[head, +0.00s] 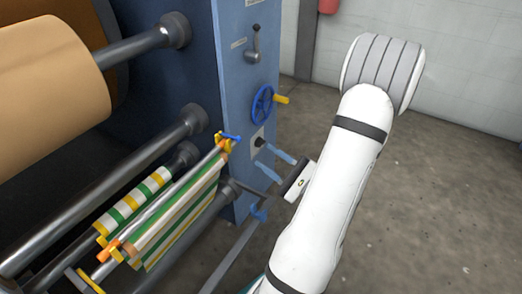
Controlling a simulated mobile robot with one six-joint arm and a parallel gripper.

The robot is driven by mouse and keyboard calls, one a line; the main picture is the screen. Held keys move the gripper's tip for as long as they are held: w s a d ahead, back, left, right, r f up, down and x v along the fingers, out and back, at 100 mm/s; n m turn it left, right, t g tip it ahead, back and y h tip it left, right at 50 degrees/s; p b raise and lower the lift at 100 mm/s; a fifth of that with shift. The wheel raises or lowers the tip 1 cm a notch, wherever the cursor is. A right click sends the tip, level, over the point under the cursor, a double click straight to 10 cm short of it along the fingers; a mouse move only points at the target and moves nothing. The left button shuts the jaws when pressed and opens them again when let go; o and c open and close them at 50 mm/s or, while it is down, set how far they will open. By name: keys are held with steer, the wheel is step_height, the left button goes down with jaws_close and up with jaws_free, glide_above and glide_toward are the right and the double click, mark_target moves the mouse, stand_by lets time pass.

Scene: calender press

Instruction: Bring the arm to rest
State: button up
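My white arm (335,190) rises from the bottom of the head view to a grey ribbed joint at the upper right, and its wrist points left toward the press. My gripper (264,157) is in front of the blue side panel (240,85) of the press. Its two thin fingers are spread apart with nothing visible between them, so it looks open and empty. The fingertips appear close to a small dark knob (259,142) on the panel. I cannot tell whether they touch it. Part of the wrist is hidden behind the arm.
A blue handwheel (262,106) with a yellow handle and a grey lever (254,46) sit above the gripper. A large tan roll (50,85), steel rollers and a striped sheet (180,222) fill the left. Bare concrete floor (440,190) lies to the right, before a pale wall.

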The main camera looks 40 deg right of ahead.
steer(key=shift+s+f, duration=0.1)
steer(key=shift+s, duration=0.1)
stand_by(0.5)
steer(key=s+a+r+n+g+y+p, duration=0.2)
steer(key=a+r+n+g+p, duration=0.5)
steer(key=a+r+g+p, duration=0.3)
steer(key=s+a+r+n+g+y+p, duration=0.1)
steer(key=a+r+n+g+y+p, duration=0.1)
steer(key=a+r+n+g+p, duration=0.65)
step_height(320, 180, up, 23)
steer(key=w+a+n+h+p, duration=0.1)
steer(key=n+h+p, duration=0.5)
steer(key=h+p, duration=0.6)
steer(key=a+p, duration=0.1)
steer(key=p, duration=0.7)
steer(key=shift+a+f, duration=0.2)
steer(key=shift+a, duration=0.05)
